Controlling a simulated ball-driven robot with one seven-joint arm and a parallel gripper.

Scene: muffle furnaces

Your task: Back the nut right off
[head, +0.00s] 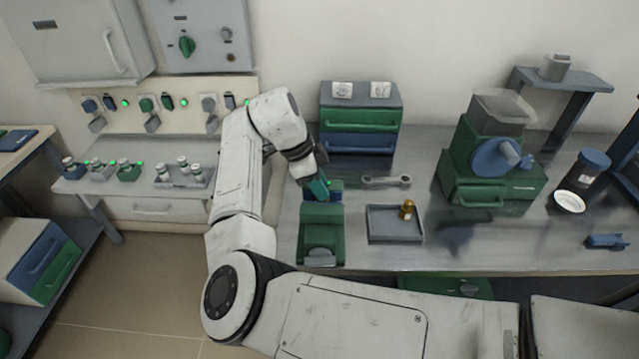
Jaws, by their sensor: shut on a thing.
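My gripper (318,188) points down at the back of a green and blue bench fixture (321,218) at the left end of the grey bench. Its jaws are shut on a small part there, which I take to be the nut. The fingers and the arm's wrist hide that part, so its thread and how far it is turned cannot be seen. A small brass-coloured piece (407,209) stands upright in a shallow grey tray (383,233) to the right of the fixture. A grey spanner (386,181) lies flat behind the tray.
A blue and green drawer box (360,130) stands behind the spanner. A green machine with a blue round front (490,160) stands farther right. A dark blue jar (590,170), a white dish (570,203) and a blue tool (606,241) are at the right.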

